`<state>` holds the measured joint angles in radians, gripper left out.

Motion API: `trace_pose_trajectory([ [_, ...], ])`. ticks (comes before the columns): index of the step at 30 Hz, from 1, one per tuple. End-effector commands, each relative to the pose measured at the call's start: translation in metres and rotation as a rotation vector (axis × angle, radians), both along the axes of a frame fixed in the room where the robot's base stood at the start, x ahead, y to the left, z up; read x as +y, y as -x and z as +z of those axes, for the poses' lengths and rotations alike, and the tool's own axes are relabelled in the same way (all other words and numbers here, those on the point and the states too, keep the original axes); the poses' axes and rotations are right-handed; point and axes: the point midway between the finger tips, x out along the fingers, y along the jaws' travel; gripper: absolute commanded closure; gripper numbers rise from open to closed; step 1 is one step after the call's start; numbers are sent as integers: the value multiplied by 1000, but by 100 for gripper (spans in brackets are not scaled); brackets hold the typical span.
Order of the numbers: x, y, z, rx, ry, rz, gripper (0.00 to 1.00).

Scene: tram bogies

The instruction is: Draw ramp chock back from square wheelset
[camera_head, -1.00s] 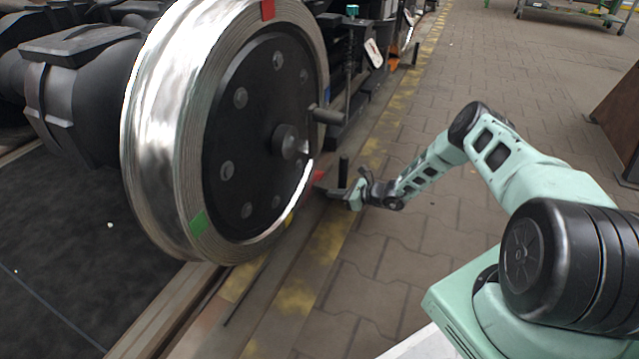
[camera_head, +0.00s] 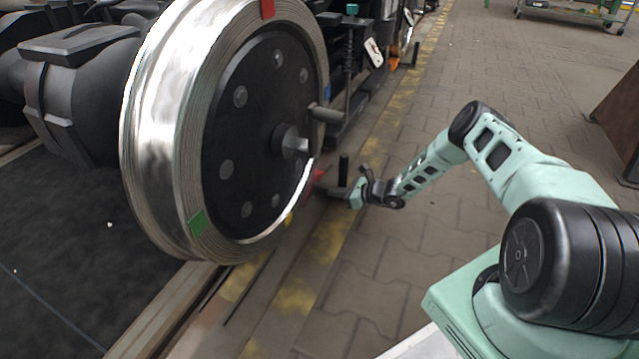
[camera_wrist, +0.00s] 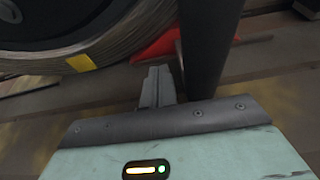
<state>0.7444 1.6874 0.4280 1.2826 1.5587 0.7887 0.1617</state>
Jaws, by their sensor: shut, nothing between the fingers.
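The large steel wheel (camera_head: 225,135) of the wheelset, with a dark disc and hub, stands on the rail at left. The red ramp chock (camera_head: 318,181) lies low by its right side, with a black upright post (camera_head: 344,170) at its outer side. In the wrist view the red chock (camera_wrist: 156,45) shows beside the wheel rim (camera_wrist: 110,40), partly hidden by the thick black post (camera_wrist: 207,40). My gripper (camera_head: 354,192) is low beside the post. Its fingers (camera_wrist: 158,85) are shut and empty, just left of the post in the wrist view; whether they touch it, I cannot tell.
Rail and yellow-marked edging (camera_head: 325,243) run beside the wheel. A rod-like fitting (camera_head: 327,115) and other bogie parts stand beyond it. The paved floor (camera_head: 430,90) is open to the right, with a brown panel (camera_head: 620,115) at far right.

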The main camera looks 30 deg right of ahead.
Motion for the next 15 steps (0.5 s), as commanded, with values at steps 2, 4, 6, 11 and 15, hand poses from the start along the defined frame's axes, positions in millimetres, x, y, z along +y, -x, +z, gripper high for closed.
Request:
trace_pose_trajectory([
  [2,-4,-3,-2,-1,2,0,100],
  [4,-6,-5,-2,-2,2,0,100],
  [6,-9,-7,-2,-1,2,0,100],
  [11,-15,-12,-2,-2,2,-1,100],
  [15,-21,-16,-2,-2,3,-1,100],
])
